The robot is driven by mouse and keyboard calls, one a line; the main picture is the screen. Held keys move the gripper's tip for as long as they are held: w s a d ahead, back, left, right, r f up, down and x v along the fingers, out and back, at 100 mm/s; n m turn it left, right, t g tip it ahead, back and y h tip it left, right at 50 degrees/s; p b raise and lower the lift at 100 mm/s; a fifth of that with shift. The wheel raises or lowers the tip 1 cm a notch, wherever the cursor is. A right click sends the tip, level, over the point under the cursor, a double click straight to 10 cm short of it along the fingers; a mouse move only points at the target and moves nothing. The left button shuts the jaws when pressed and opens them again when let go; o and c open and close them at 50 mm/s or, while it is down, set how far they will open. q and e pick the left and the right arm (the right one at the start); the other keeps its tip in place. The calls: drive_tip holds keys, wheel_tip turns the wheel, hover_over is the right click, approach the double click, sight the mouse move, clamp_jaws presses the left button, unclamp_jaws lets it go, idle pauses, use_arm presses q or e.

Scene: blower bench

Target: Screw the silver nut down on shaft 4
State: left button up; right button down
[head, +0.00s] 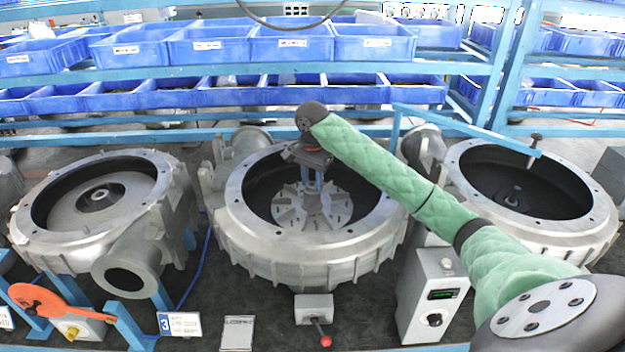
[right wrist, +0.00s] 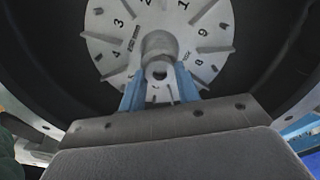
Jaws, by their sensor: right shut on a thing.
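My right gripper (head: 312,183) reaches down into the middle round metal housing (head: 262,240), over a silver finned wheel (head: 290,212). In the right wrist view its two blue fingers (right wrist: 160,83) are shut on a small silver round part with a hole, which looks like the silver nut (right wrist: 159,71). It sits at the centre of the numbered wheel (right wrist: 110,42), in line with the stubby shaft (right wrist: 158,44). I cannot tell how far it is threaded. No label for shaft 4 is legible. My left gripper is out of view.
Similar open housings stand at left (head: 60,240) and right (head: 540,228). In front are a control box (head: 436,290), a red-knobbed lever box (head: 314,306), a card marked 3 (head: 180,324) and an orange paddle (head: 50,301). Blue bins (head: 290,47) fill the rack behind.

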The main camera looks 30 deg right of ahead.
drive_tip(key=m, duration=0.5)
drive_tip(key=shift+a+f, duration=0.15)
drive_tip(key=m, duration=0.5)
drive_tip(key=c, duration=1.3)
unclamp_jaws()
drive_tip(key=shift+a, duration=0.15)
